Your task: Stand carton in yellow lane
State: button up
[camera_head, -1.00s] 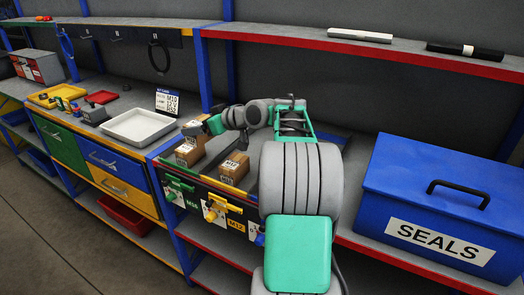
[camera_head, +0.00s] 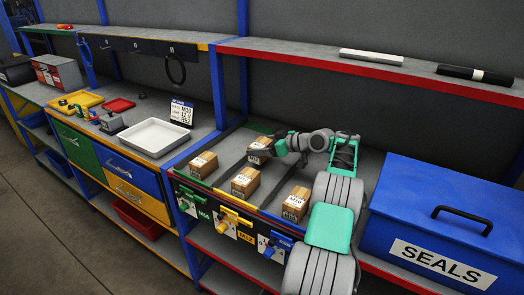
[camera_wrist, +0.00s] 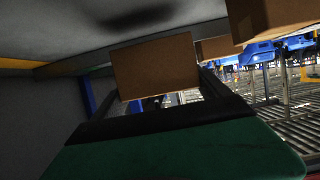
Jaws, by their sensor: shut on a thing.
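My gripper (camera_head: 277,148) is shut on a brown carton (camera_head: 260,149) with a white label, at the back of the lanes, behind the front yellow-lane carton. In the wrist view the held carton (camera_wrist: 158,68) shows as a plain brown face ahead of my gripper. The yellow lane is marked by a yellow clamp (camera_head: 235,217) and M12 tag, with another carton (camera_head: 245,182) standing near its front. Whether the held carton touches the lane floor, I cannot tell.
Cartons stand in the green lane (camera_head: 203,165) and the blue lane (camera_head: 295,204). A dark divider (camera_head: 284,182) runs between the yellow and blue lanes. A white tray (camera_head: 153,136) is at left; a blue SEALS box (camera_head: 440,220) is at right. A shelf hangs above the back.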

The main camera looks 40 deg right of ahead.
notch_tip(320, 180, down, 3)
jog(key=shift+d+f+p, duration=0.1)
jog(key=shift+d+p, duration=0.05)
jog(key=shift+p, duration=0.5)
jog(key=shift+f, duration=0.1)
jog(key=shift+f, duration=0.1)
jog(key=shift+f+b, duration=0.15)
jog(key=shift+b, duration=0.2)
jog(key=o, duration=1.8)
